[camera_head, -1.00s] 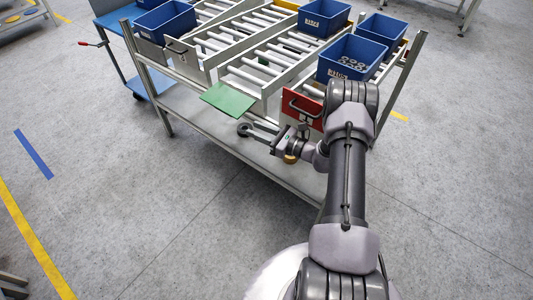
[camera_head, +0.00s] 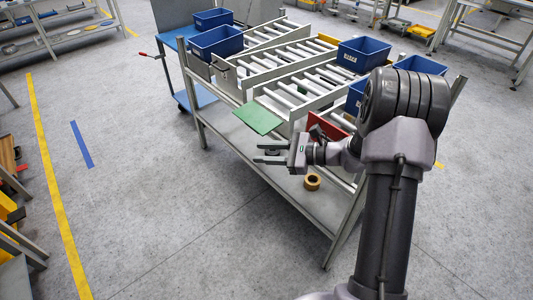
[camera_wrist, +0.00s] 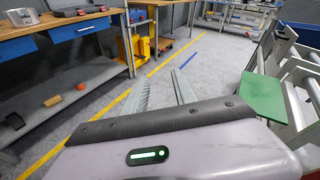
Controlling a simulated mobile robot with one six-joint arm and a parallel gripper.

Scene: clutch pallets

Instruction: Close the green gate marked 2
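The green gate (camera_head: 258,117) is a flat panel at the front end of a middle roller lane. It is swung down, sticking out from the rack nearly level, and its number cannot be read. It also shows at the right of the wrist view (camera_wrist: 263,97). My gripper (camera_head: 266,153) is in front of the rack, just below and slightly right of the green gate in the head view, apart from it. Its fingers point left in the head view. In the wrist view the two fingers (camera_wrist: 160,90) are apart with nothing between them.
A red gate (camera_head: 328,126) is right of the green one, partly behind my arm. A grey gate (camera_head: 222,75) is to its left. Blue bins (camera_head: 364,55) stand on the roller lanes. A tape roll (camera_head: 312,182) lies on the lower shelf.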

